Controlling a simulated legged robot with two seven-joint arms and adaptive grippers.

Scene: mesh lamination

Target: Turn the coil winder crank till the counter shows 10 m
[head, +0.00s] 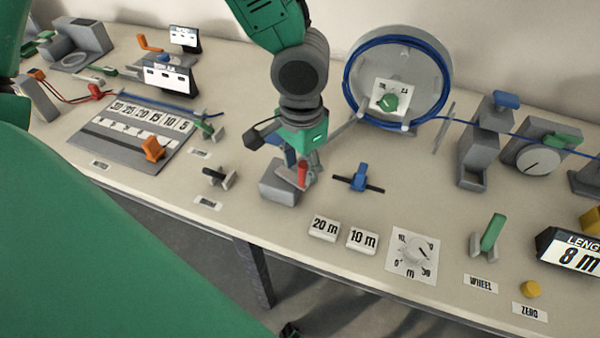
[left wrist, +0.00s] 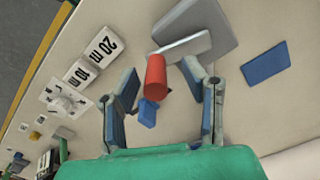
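The winder's large grey wheel (head: 425,85), wound with blue cable, stands at the back of the bench. A red upright handle (head: 302,174) stands by a grey block (head: 278,190); it looks like the crank grip. My left gripper (head: 300,163) is over it, pointing down. In the left wrist view the red handle (left wrist: 156,76) lies between the spread fingers of my left gripper (left wrist: 160,72), with gaps seen on both sides. A grey bar (left wrist: 182,48) runs beside the handle. The counter (head: 575,255) at the right edge reads 8 m. My right gripper is not seen.
A blue-knobbed part (head: 358,178), 20 m (head: 324,228) and 10 m (head: 362,240) blocks and a dial (head: 415,254) sit right of the gripper. A green WHEEL lever (head: 492,234) and a yellow ZERO button (head: 530,289) stand further right. A numbered board (head: 90,140) lies left.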

